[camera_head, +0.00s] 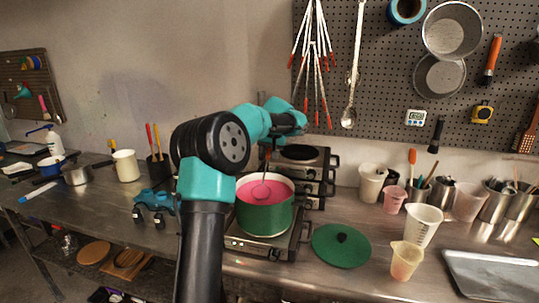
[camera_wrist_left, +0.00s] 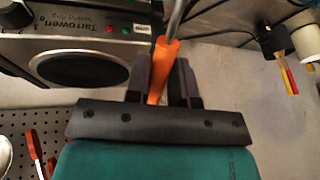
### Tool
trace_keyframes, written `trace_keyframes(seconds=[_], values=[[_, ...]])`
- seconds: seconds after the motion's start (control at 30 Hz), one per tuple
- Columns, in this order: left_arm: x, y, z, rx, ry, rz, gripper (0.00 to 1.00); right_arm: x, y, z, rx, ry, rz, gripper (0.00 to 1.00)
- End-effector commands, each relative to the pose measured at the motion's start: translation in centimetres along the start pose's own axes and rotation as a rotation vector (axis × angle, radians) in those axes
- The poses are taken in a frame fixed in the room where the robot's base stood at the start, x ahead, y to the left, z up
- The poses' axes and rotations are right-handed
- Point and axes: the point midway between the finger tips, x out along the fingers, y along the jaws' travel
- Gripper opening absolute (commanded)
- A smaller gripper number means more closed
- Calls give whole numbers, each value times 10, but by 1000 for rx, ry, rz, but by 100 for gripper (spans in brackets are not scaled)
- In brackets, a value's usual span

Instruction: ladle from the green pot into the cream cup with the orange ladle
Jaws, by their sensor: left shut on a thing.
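The green pot (camera_head: 265,217) stands on a front burner with pink liquid (camera_head: 270,188) inside. The orange ladle (camera_head: 262,187) has its bowl in the pot at the liquid's surface; whether it is filled I cannot tell. My left gripper (camera_head: 271,146) is above the pot, partly hidden by my arm. In the left wrist view my left gripper (camera_wrist_left: 162,82) is shut on the ladle's orange handle (camera_wrist_left: 160,68). My right gripper is not in view.
A green lid (camera_head: 341,246) lies between the pot and the cream cup. A white cup (camera_head: 424,226) stands behind the cream cup. A metal tray (camera_head: 490,272) lies at the right. Several cups and utensil holders line the back.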

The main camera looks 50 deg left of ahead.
Motion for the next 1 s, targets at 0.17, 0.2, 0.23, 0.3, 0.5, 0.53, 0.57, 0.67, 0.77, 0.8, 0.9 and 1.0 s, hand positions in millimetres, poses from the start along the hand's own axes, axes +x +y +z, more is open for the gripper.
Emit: trace_keyframes(seconds=[0.17,0.2,0.23,0.3,0.5,0.53,0.57,0.67,0.77,0.8,0.9,1.0], values=[[-7,-1,-3,0,1,1,0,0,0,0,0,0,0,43],[-8,-2,-3,0,1,1,0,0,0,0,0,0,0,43],[-9,-2,-3,0,1,1,0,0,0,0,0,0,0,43],[-12,-2,-4,-1,1,0,0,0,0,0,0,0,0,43],[-19,-4,-7,0,2,0,0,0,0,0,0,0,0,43],[-20,-4,-8,0,1,0,0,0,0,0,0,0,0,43],[-21,-4,-8,0,1,0,0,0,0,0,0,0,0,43],[-24,-5,-10,0,1,0,0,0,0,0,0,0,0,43],[-28,-5,-11,1,1,0,0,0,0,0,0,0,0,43],[-29,-6,-11,1,1,0,0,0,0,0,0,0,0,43],[-31,-6,-12,0,1,1,0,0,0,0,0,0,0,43],[-31,-6,-12,0,1,0,0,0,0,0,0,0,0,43]])
